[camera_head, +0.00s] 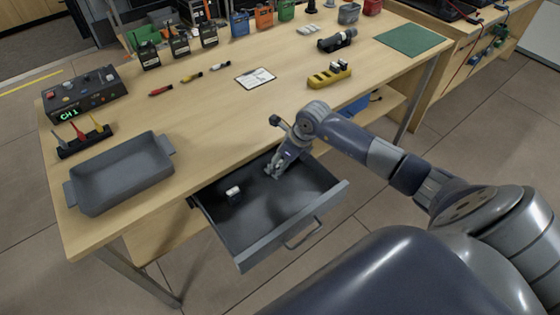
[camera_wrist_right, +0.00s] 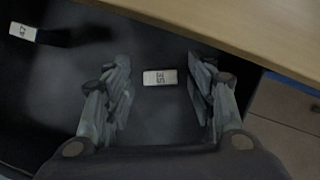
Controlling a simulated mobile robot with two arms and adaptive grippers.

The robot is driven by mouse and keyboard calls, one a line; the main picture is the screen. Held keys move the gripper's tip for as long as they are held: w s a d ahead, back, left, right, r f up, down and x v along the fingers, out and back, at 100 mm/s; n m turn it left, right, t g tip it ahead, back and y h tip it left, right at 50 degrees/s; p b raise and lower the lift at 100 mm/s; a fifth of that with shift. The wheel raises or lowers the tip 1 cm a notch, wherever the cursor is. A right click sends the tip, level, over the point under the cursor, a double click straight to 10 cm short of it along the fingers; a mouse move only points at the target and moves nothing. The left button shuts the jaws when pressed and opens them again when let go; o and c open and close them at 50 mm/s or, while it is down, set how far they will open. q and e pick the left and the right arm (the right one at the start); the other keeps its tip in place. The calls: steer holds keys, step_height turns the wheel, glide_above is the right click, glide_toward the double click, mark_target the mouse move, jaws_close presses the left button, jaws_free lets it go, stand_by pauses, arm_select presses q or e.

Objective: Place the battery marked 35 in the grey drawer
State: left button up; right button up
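The grey drawer (camera_head: 247,250) is pulled open below the table's front edge. The battery marked 35 (camera_wrist_right: 160,77) shows its white label between the fingers of my right gripper in the right wrist view, over the dark drawer floor. My right gripper (camera_head: 274,171) is low inside the drawer near its back right; in the right wrist view (camera_wrist_right: 160,92) its fingers are apart, with gaps on both sides of the label. In the head view the gripper hides this battery. My left gripper is not in view.
A second battery marked 47 (camera_wrist_right: 22,33) stands in the drawer's left part, also in the head view (camera_head: 233,194). The table edge (camera_wrist_right: 240,35) overhangs close to my gripper. A grey tray (camera_head: 122,174) sits on the table at left. The drawer's front part is clear.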

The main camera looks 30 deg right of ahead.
steer(key=shift+r, duration=0.1)
steer(key=v, duration=1.2)
steer(key=shift+b, duration=0.3)
